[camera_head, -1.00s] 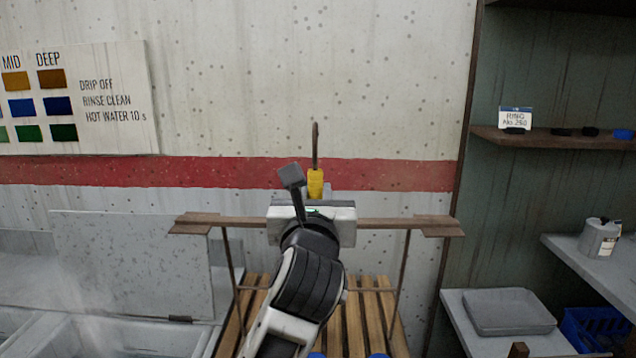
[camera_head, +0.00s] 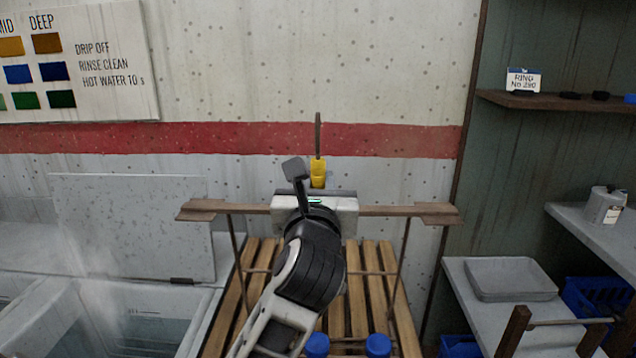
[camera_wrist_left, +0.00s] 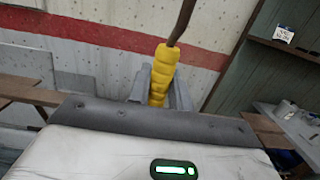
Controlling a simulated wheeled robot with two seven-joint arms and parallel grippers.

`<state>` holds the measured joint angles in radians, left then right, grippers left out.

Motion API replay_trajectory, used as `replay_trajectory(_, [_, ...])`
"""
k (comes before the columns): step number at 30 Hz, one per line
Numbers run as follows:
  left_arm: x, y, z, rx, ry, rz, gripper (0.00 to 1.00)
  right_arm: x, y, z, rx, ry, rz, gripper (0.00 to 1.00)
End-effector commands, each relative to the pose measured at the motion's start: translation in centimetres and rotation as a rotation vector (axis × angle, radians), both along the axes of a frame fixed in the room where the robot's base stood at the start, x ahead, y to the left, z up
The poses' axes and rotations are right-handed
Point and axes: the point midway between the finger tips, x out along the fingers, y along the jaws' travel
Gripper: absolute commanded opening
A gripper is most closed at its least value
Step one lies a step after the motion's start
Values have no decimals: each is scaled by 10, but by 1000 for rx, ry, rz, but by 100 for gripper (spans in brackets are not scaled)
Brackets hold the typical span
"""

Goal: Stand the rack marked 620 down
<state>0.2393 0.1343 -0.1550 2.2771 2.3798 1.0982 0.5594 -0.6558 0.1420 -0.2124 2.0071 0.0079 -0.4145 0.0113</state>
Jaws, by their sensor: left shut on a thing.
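The rack (camera_head: 408,210) is a brown metal frame with a wide top bar, flat end plates and thin side rods. My left gripper (camera_head: 318,190) is shut on the yellow grip (camera_head: 318,172) at its middle; a thin brown rod rises from the grip. The grip also shows between the fingers in the left wrist view (camera_wrist_left: 160,75). The rack is upright over a slatted wooden stand (camera_head: 385,290). My left arm hides its middle, and I cannot tell whether its bottom touches the slats. No 620 mark is legible. My right gripper is out of view.
Two blue caps (camera_head: 317,345) show at the stand's near edge. An open basin (camera_head: 150,330) with a raised lid (camera_head: 130,225) is at left. At right are a shelf (camera_head: 560,102), a grey tray (camera_head: 512,279) and a blue crate (camera_head: 595,295). The spotted wall is close behind.

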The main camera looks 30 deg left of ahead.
Motion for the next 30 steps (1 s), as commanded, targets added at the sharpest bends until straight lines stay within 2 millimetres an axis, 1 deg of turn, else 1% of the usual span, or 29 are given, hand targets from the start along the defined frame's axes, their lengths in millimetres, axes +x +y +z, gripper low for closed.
replay_trajectory(5, [0,0,2,2,-6,0,0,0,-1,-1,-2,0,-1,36])
replay_trajectory(21, [0,0,-6,2,-5,0,0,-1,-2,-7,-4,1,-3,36])
replay_trajectory(22, [0,0,-6,2,-5,1,26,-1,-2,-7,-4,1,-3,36])
replay_trajectory(23, [0,0,-5,2,-5,1,34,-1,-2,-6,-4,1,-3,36])
replay_trajectory(24, [0,0,-5,1,-4,1,45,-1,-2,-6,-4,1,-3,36])
replay_trajectory(30, [0,0,-6,0,-2,0,46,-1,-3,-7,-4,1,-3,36])
